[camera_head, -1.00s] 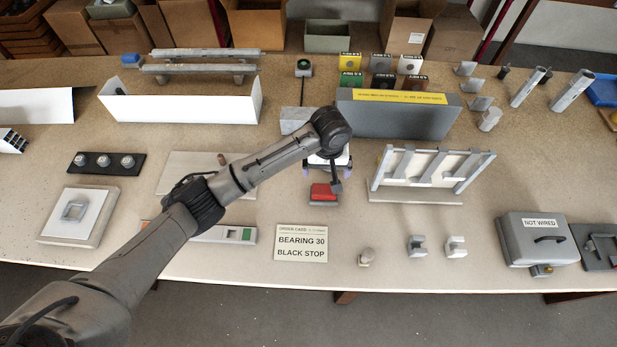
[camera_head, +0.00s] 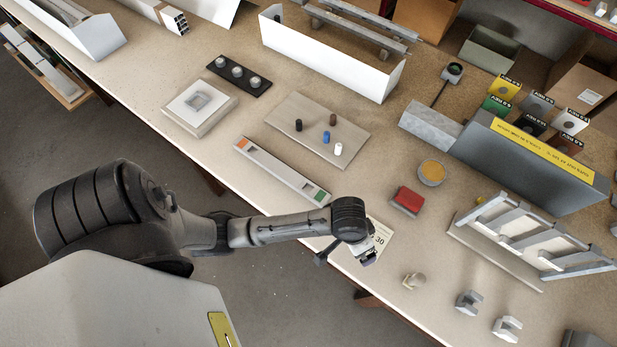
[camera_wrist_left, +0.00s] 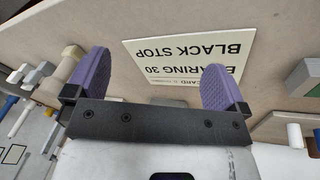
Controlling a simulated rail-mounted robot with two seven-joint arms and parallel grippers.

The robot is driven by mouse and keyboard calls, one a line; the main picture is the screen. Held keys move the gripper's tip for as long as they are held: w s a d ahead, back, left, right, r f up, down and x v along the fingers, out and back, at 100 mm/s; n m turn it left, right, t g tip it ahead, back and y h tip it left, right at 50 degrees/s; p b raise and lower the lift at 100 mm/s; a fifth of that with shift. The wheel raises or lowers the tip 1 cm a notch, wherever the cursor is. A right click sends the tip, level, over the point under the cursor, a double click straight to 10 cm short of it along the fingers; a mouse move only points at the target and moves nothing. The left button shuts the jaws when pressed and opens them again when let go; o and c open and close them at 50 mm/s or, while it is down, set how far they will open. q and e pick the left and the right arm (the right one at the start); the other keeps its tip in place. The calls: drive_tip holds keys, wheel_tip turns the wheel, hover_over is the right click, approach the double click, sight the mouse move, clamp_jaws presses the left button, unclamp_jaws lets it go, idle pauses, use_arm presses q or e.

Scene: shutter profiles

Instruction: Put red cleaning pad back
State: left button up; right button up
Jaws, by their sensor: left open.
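The red cleaning pad (camera_head: 408,199) sits on its small grey base on the table, left of the white slatted frame, with nothing holding it. My left gripper (camera_head: 346,256) is over the table's front edge at the order card (camera_head: 378,238), apart from the pad. In the left wrist view its two purple fingertips (camera_wrist_left: 155,80) are spread with no object between them, and the card (camera_wrist_left: 190,55) lies beyond them. The pad is not seen in the left wrist view. My right gripper is in neither view.
A round yellow-orange disc (camera_head: 432,173) lies just behind the pad. A slatted frame (camera_head: 535,240) stands to the right, and a peg board (camera_head: 318,130) and a long narrow strip (camera_head: 283,170) lie to the left. A small knob (camera_head: 414,281) and clips (camera_head: 468,302) stand near the front edge.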

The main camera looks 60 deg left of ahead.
use_arm(q)
drive_tip(key=s+a+r+y, duration=0.1)
drive_tip(key=s+a, duration=0.3)
drive_tip(key=s, duration=0.3)
drive_tip(key=s+a+r+m+t+y, duration=0.1)
drive_tip(key=s+a, duration=0.3)
drive_tip(key=s, duration=0.4)
drive_tip(key=shift+a, duration=0.25)
drive_tip(key=shift+s, duration=0.1)
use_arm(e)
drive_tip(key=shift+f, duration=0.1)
